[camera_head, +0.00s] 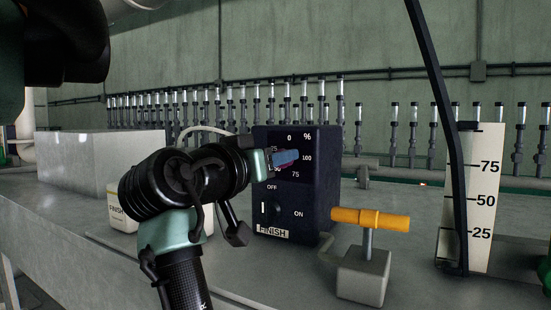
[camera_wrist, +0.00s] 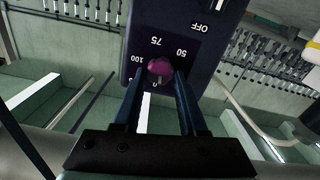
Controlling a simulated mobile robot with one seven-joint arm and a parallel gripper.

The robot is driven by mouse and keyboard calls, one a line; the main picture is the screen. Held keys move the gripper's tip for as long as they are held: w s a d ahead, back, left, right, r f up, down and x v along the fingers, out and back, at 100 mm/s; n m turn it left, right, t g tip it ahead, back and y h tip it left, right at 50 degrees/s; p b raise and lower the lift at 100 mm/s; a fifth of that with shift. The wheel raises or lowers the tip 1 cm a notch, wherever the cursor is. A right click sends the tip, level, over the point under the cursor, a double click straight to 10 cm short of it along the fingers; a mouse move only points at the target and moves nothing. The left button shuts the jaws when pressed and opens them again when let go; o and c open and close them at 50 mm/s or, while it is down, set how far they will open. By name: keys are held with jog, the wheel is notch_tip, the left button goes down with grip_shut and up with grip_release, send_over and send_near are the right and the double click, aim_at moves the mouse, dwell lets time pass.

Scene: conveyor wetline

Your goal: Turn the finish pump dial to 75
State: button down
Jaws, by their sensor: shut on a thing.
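The finish pump box (camera_head: 325,185) is dark navy and stands on the grey bench, with a FINISH label low on its front. Its scale shows 0 at the top, 100 at the right, 75 lower right and 50 partly hidden. The dial (camera_wrist: 160,67) is a magenta knob, seen in the wrist view with the scale upside down. My gripper (camera_head: 288,157) reaches the dial from the left in the head view; in the wrist view its two fingers (camera_wrist: 159,82) are shut on the dial's sides. I cannot tell where the dial's pointer stands.
An OFF/ON switch (camera_head: 265,208) sits below the dial. A yellow T-handle (camera_head: 370,218) on a grey block stands right of the box. A white level gauge (camera_head: 483,200) stands farther right. A pale tank (camera_head: 85,160) and a partly hidden white container (camera_head: 120,212) are at left.

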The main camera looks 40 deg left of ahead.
jog(key=shift+w+d+m, duration=0.1)
jog(key=shift+d+m, duration=0.05)
jog(key=shift+m, duration=16.75)
